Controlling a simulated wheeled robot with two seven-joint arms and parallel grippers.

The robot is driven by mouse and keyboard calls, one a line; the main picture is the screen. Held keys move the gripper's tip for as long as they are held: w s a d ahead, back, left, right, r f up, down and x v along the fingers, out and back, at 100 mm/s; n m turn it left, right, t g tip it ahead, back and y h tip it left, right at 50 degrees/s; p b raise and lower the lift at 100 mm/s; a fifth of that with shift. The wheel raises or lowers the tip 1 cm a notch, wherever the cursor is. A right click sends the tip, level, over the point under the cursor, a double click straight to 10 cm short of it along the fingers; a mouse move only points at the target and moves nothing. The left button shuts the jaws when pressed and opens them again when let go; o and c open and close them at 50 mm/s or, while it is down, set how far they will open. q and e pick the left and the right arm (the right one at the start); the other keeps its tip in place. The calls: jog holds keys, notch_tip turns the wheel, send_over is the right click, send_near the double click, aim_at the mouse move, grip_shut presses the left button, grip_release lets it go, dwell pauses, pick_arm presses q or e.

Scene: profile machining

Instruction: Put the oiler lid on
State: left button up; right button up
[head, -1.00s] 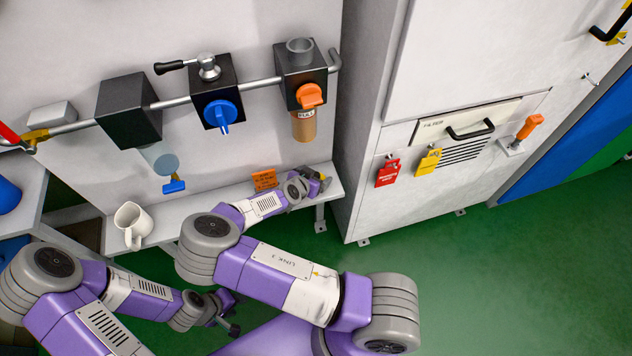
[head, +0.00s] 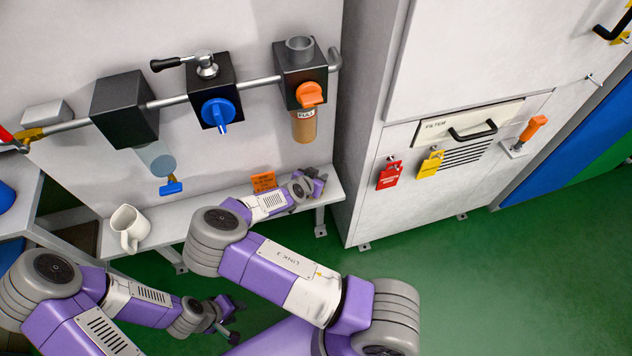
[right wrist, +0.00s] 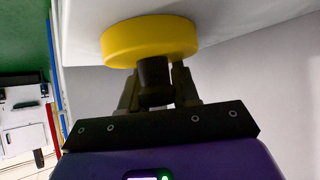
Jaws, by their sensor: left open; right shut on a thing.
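The oiler is the rightmost black block (head: 301,75) on the wall pipe. Its grey filler neck (head: 300,48) on top is open, and an amber bowl (head: 303,127) hangs below. The lid is a yellow disc with a black knob, seen in the right wrist view (right wrist: 150,39). My right gripper (right wrist: 157,85) is shut on the knob. In the head view my right gripper (head: 318,186) is at the shelf's right end, below the oiler, and the lid is hidden there. I cannot tell whether the lid touches the shelf. My left gripper (head: 230,331) is open and empty, low in front of the shelf.
The shelf (head: 172,218) holds a white mug (head: 130,228) and an orange sign (head: 263,181). A block with a blue knob (head: 218,113) and another with a clear bowl (head: 157,158) sit left of the oiler. A grey cabinet (head: 365,125) stands right of the shelf.

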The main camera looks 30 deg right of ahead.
jog(key=shift+f, duration=0.1)
grip_shut()
jog(key=shift+s, duration=0.1)
